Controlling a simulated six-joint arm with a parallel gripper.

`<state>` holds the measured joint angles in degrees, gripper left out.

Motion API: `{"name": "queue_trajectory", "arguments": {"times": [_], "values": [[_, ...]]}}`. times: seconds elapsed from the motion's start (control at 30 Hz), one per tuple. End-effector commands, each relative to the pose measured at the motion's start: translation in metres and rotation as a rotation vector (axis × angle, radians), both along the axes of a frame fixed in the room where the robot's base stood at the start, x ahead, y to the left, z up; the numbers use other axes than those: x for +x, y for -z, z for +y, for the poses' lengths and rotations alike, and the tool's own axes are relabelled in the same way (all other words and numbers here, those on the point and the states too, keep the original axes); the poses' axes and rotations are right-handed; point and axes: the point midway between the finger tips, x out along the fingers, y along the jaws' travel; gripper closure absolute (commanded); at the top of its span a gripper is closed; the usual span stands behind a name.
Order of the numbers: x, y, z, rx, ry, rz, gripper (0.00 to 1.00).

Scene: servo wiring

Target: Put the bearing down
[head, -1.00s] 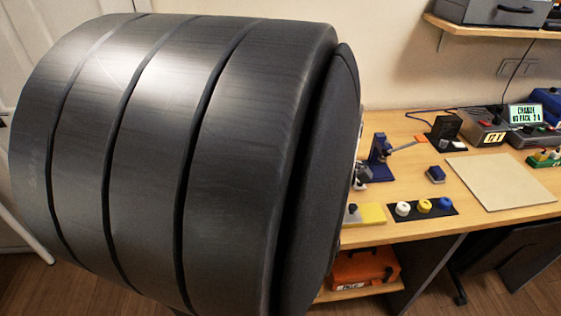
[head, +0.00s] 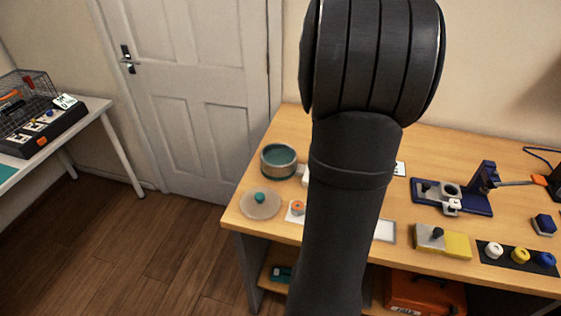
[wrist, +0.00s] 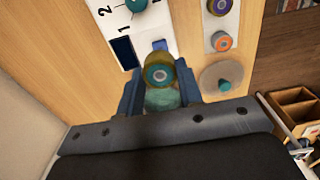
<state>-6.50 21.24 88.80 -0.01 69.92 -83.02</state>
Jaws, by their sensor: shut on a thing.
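My gripper (wrist: 159,84) is shut on a bearing (wrist: 159,73), round with an olive-yellow rim, grey ring and teal centre, held between two blue fingers in the wrist view. A teal round shape shows just below it between the fingers; I cannot tell for sure whether it is the teal-lined bowl (head: 278,161) standing at the table's left end. My gripper and the bearing do not show in the head view. A pale disc with a teal knob (wrist: 222,79) lies to the right of my gripper in the wrist view, and in front of the bowl in the head view (head: 260,205).
A white card (wrist: 220,12) holds an orange round part (wrist: 221,41). A white panel with a teal knob and numbers (wrist: 155,30) lies just beyond the fingers. A blue fixture (head: 462,200) and yellow block (head: 455,243) stand further right. My arm covers the table's middle.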

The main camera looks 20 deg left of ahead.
Motion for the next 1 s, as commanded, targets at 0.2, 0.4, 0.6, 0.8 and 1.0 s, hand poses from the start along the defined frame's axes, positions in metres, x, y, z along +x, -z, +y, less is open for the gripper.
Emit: {"name": "queue_trajectory", "arguments": {"times": [0.2, 0.4, 0.6, 0.8, 1.0], "values": [[0.012, 0.002, 0.032, 0.000, -0.010, 0.001, 0.92], [0.018, 0.023, 0.067, -0.001, -0.013, 0.004, 0.92], [0.027, 0.050, 0.112, -0.001, -0.013, 0.002, 0.92], [0.032, 0.067, 0.140, 0.000, -0.010, 0.001, 0.92], [0.033, 0.078, 0.145, -0.001, -0.008, 0.002, 0.92]]}}
